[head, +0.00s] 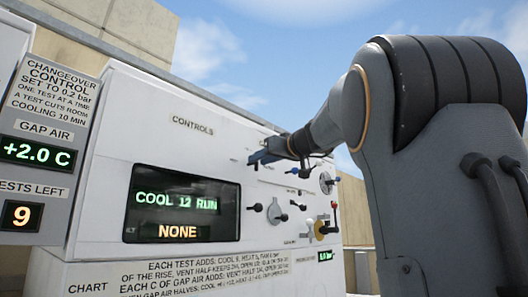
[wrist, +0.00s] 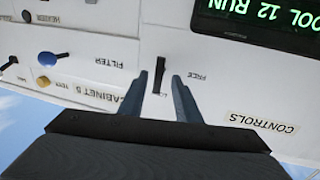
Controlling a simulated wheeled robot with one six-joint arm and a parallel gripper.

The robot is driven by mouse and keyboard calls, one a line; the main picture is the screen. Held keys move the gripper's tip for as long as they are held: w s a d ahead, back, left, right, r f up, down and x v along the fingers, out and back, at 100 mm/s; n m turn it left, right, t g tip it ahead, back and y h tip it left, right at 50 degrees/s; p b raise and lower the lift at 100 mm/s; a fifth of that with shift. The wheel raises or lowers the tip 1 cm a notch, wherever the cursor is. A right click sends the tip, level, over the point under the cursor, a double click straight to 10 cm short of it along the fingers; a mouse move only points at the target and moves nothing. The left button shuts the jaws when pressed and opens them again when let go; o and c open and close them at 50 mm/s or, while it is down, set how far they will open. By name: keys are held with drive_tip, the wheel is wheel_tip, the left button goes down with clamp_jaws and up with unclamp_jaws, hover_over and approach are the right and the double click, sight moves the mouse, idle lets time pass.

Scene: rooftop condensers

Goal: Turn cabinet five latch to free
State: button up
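The cabinet five latch is a small dark lever (wrist: 159,75) on the white panel. In the wrist view, which shows the panel upside down, it stands roughly upright. The word FREE is printed to its right, and a partly hidden label lies just below it. A CABINET 5 label (wrist: 105,102) is at lower left. My gripper (wrist: 161,76) is open, with one blue-grey finger on each side of the lever and a gap visible. Contact with the panel cannot be told. In the head view my gripper (head: 262,157) is at the panel's upper part and hides the latch.
A display (head: 181,204) reads COOL 12 RUN and NONE. Several knobs and levers sit right of and below my gripper, including a red-handled lever (head: 334,216) and a yellow-based valve (head: 321,229). A changeover control box (head: 40,150) stands at the left.

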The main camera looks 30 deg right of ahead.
drive_tip(key=shift+w, duration=0.5)
clamp_jaws()
